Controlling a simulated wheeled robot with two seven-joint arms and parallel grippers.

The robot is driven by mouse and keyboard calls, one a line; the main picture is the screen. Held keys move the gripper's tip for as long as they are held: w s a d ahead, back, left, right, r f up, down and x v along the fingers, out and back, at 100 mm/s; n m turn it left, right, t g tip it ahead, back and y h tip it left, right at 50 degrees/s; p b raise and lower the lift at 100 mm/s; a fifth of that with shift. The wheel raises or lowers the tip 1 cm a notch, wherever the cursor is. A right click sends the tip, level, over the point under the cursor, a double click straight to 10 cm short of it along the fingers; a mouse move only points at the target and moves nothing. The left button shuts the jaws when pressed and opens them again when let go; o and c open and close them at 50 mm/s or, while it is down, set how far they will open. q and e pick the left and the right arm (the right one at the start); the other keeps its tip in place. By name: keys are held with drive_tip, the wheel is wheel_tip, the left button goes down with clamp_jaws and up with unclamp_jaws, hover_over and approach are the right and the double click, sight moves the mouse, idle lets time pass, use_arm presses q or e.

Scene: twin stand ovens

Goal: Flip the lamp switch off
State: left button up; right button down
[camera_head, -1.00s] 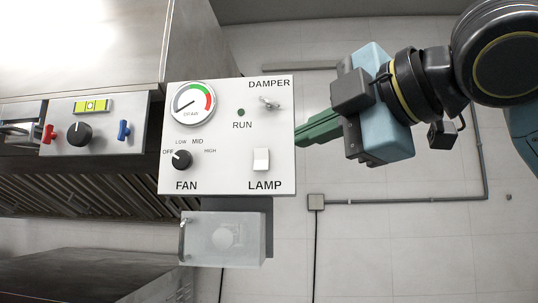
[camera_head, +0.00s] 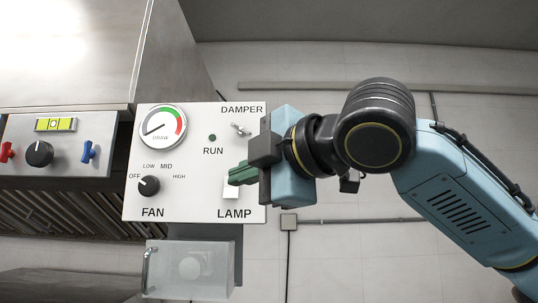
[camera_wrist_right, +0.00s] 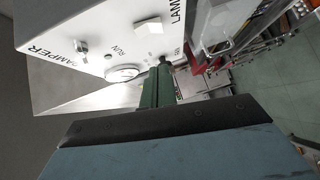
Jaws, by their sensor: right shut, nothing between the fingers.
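The white lamp switch (camera_head: 231,193) sits above the word LAMP at the lower right of the white control panel (camera_head: 190,205). My right gripper (camera_head: 232,177) is shut and empty, its green fingers in front of the panel, covering the top part of the switch in the head view. In the right wrist view the switch (camera_wrist_right: 149,26) is a white rocker, and the green fingers (camera_wrist_right: 160,72) appear apart from it. Whether they touch it cannot be told from the head view. My left gripper is not in view.
The panel also bears a damper toggle (camera_head: 240,130), a run light (camera_head: 212,138), a draw gauge (camera_head: 162,127) and a fan knob (camera_head: 149,185). A clear box with a handle (camera_head: 188,268) hangs below.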

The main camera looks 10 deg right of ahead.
sight(224, 190)
drive_tip(key=w, duration=0.2)
drive_tip(key=w+p, duration=0.1)
drive_tip(key=w, duration=0.2)
drive_tip(key=shift+w+f, duration=0.3)
drive_tip(key=shift+f, duration=0.1)
